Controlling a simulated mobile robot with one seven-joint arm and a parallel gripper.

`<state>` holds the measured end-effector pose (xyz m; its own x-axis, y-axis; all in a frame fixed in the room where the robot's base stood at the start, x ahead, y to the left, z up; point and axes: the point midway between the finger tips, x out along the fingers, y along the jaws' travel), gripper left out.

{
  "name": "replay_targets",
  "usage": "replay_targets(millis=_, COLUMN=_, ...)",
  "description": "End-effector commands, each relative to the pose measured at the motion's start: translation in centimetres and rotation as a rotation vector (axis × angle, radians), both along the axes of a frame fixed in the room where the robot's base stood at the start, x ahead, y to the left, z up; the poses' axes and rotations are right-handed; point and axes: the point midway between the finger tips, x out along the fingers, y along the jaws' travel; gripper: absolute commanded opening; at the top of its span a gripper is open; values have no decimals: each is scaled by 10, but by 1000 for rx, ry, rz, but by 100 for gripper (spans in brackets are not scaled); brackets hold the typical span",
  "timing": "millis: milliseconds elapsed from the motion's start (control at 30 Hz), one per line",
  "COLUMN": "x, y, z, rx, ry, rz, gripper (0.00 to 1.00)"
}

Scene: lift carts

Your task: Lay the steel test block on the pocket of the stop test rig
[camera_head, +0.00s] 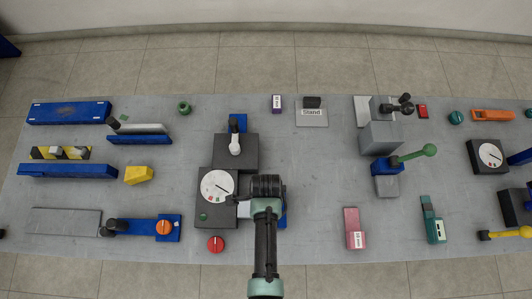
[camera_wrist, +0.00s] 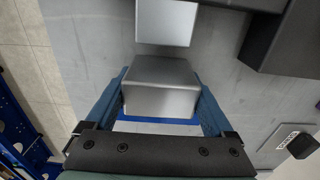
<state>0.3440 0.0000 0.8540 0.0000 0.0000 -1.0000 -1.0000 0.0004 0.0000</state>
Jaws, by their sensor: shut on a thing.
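My gripper (camera_wrist: 161,90) is shut on the steel test block (camera_wrist: 160,84), a plain grey block between its two teal fingers. In the head view my gripper (camera_head: 268,187) and arm hide the held block. A blue base (camera_wrist: 165,119) shows just below the block, and its edge shows in the head view (camera_head: 283,215). I cannot tell whether block and base touch. A second plain grey steel piece (camera_wrist: 167,22) lies just ahead, apart from the held block. A dark dial housing (camera_head: 208,215) stands just left of my gripper; I cannot tell if these form the stop test rig.
A dark box with a white-knobbed lever (camera_head: 235,146) stands behind the dial housing. A red knob (camera_head: 216,244) lies in front of it. A stand plate (camera_head: 311,117) is at the back. The table between is clear.

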Motion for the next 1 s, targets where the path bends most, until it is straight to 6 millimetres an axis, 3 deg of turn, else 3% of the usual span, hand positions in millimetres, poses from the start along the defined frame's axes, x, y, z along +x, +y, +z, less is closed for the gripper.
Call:
replay_targets(millis=700, x=1, y=0, z=-12, rx=0, ry=-3, rz=0, gripper=0)
replay_targets(millis=733, x=1, y=0, z=-11, rx=0, ry=-4, rz=0, gripper=91)
replay_targets(millis=800, x=1, y=0, z=-11, rx=0, ry=-3, rz=0, gripper=100)
replay_targets(millis=1000, x=-1, y=0, z=-12, rx=0, ry=1, rz=0, gripper=100)
